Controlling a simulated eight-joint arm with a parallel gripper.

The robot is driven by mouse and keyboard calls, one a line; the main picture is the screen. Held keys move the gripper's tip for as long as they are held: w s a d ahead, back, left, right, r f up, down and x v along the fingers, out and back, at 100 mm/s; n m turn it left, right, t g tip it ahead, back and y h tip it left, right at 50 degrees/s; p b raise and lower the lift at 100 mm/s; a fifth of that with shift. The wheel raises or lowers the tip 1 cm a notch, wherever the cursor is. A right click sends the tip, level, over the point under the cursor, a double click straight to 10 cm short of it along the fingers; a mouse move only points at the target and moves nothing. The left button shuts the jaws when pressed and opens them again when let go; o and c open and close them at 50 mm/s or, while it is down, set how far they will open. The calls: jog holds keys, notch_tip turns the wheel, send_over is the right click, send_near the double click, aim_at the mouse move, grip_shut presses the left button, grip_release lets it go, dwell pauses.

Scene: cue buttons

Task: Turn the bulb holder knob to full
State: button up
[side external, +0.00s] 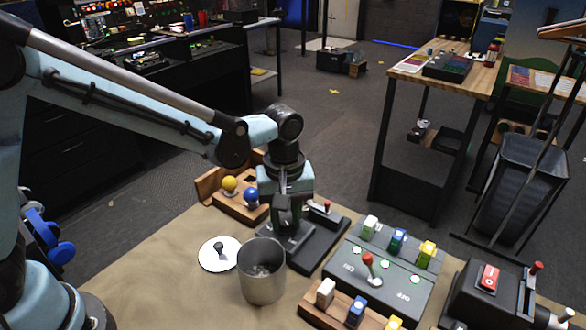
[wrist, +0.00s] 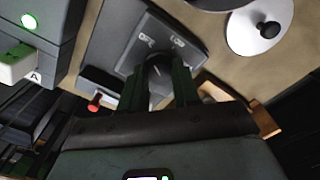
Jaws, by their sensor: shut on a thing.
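The bulb holder is a dark grey box (side external: 322,244) near the far edge of the table. In the wrist view its top plate (wrist: 131,42) carries pale printed labels, too small to read surely. A dark round knob (wrist: 157,66) sits on this plate. My gripper (wrist: 159,84) points down at the plate and is shut on the knob, one finger on each side. In the side view my gripper (side external: 284,222) is over the holder and hides the knob. The knob's exact setting cannot be told.
A metal can (side external: 262,277) and a white disc with a black knob (side external: 212,262) stand close by. A wooden block (side external: 225,204) holds yellow and blue balls behind. A box with a red joystick (side external: 369,268) and several coloured blocks lie right. Bare table is at front left.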

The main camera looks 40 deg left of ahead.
jog(key=shift+c, duration=0.7)
jog(key=shift+m, duration=0.3)
jog(key=m, duration=0.4)
jog(key=shift+m, duration=0.3)
jog(key=m, duration=1.2)
jog(key=shift+m, duration=0.4)
jog(key=m, duration=0.6)
jog(key=o, duration=1.1)
jog(key=shift+c, duration=0.2)
